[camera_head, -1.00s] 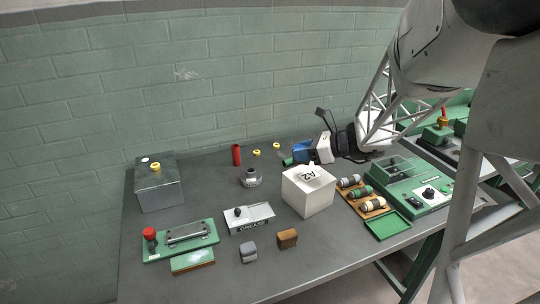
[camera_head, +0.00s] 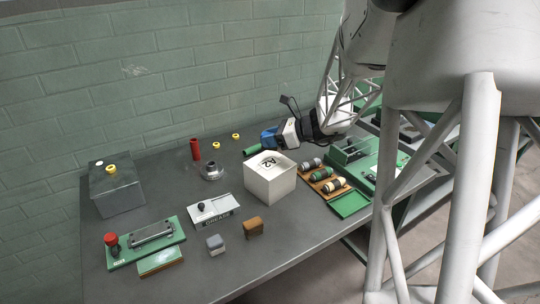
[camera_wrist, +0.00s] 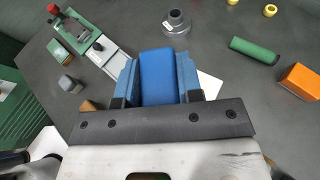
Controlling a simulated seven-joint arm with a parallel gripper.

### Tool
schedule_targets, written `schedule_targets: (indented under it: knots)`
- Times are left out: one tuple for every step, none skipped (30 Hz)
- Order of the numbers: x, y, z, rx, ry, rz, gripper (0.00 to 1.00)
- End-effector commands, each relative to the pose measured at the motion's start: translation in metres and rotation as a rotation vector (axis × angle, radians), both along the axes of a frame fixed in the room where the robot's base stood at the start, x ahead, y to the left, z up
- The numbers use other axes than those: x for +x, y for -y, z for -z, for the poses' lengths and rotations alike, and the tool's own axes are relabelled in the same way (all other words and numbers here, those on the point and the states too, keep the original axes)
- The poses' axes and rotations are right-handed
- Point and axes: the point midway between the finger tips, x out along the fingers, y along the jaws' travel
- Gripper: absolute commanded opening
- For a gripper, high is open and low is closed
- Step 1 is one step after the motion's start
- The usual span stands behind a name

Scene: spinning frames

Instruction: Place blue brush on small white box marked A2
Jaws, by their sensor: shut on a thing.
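The blue brush (camera_wrist: 158,76) is held between the blue jaws of my gripper (camera_wrist: 157,82). In the head view, the blue end of my gripper (camera_head: 269,137) is above and behind the small white box marked A2 (camera_head: 270,188). The box stands on the table with its black A2 mark on top. A gap shows between gripper and box top in the head view, though its depth is hard to judge. In the wrist view a white corner, likely the box (camera_wrist: 209,86), shows beside the right jaw; the rest is hidden under my gripper.
A green cylinder (camera_head: 251,151) lies behind the box. A silver ring part (camera_head: 211,171), a red cylinder (camera_head: 195,149) and the GREASE plate (camera_head: 214,209) are left of it. A tray of rollers (camera_head: 320,190) is right. A brown block (camera_head: 253,227) is in front.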

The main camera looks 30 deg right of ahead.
Motion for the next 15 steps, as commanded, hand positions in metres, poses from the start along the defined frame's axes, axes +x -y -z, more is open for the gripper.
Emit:
schedule_targets:
  knots:
    - [-0.0001, -0.0001, 0.0060, 0.002, -0.002, 0.000, 0.11]
    - [0.0001, 0.0000, 0.0085, 0.002, -0.002, 0.001, 0.11]
    - [0.0002, 0.0001, 0.0112, 0.002, -0.001, 0.001, 0.11]
    - [0.0003, 0.0002, 0.0126, 0.001, 0.000, 0.000, 0.11]
    - [0.0003, 0.0001, 0.0136, 0.001, 0.000, 0.000, 0.11]
    - [0.0003, 0.0001, 0.0143, 0.001, 0.001, 0.000, 0.11]
    - [0.0004, 0.0002, 0.0145, 0.001, 0.001, 0.000, 0.11]
    - [0.0003, 0.0001, 0.0145, 0.001, 0.001, 0.000, 0.11]
    - [0.0003, 0.0001, 0.0145, 0.001, 0.001, 0.000, 0.11]
    - [0.0004, 0.0001, 0.0144, 0.001, 0.001, 0.000, 0.11]
    - [0.0004, 0.0001, 0.0144, 0.001, 0.001, 0.000, 0.11]
    - [0.0003, 0.0001, 0.0145, 0.001, 0.001, 0.000, 0.11]
    - [0.0003, 0.0001, 0.0145, 0.001, 0.001, 0.000, 0.11]
    - [0.0003, 0.0001, 0.0146, 0.001, 0.001, 0.000, 0.11]
    - [0.0002, 0.0000, 0.0153, 0.001, 0.001, 0.000, 0.11]
